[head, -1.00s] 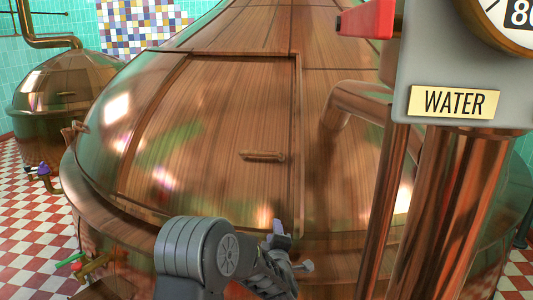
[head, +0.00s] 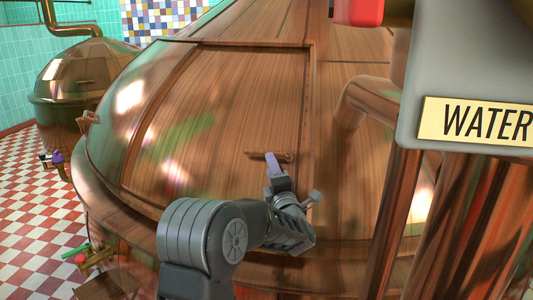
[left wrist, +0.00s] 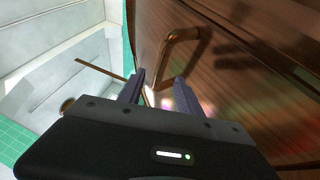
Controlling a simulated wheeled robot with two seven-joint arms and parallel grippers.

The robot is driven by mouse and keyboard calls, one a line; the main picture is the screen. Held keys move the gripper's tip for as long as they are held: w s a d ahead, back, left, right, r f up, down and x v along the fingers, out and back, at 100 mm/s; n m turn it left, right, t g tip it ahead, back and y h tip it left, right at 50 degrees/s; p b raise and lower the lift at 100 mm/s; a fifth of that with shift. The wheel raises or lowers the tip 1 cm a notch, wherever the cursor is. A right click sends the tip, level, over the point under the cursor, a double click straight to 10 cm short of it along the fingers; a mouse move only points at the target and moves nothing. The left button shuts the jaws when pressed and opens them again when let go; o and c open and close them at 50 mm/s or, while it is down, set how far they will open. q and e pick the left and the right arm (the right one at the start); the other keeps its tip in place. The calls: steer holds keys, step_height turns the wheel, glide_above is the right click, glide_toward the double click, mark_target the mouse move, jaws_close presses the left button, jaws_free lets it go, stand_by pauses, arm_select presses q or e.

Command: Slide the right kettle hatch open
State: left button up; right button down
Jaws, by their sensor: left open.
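The copper kettle hatch (head: 225,110) is a large curved panel on the big kettle in front of me, and it looks shut. Its handle (head: 268,155) is a short copper bar low on the panel. The handle also shows in the left wrist view (left wrist: 180,38), just beyond the fingertips. My left gripper (head: 294,180) is open and empty, close below the right end of the handle. My right gripper is in neither view.
A grey box with a WATER label (head: 478,120) and thick copper pipes (head: 385,200) stand close on the right. A red part (head: 358,10) juts out above. A smaller kettle (head: 82,75) stands at the far left over a red and white checkered floor (head: 35,215).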

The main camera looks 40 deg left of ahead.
arm_select(q)
steer(key=p+x, duration=0.1)
steer(key=x, duration=0.6)
steer(key=shift+a+p, duration=0.1)
steer(key=shift+p, duration=0.2)
jaws_close()
stand_by(1.1)
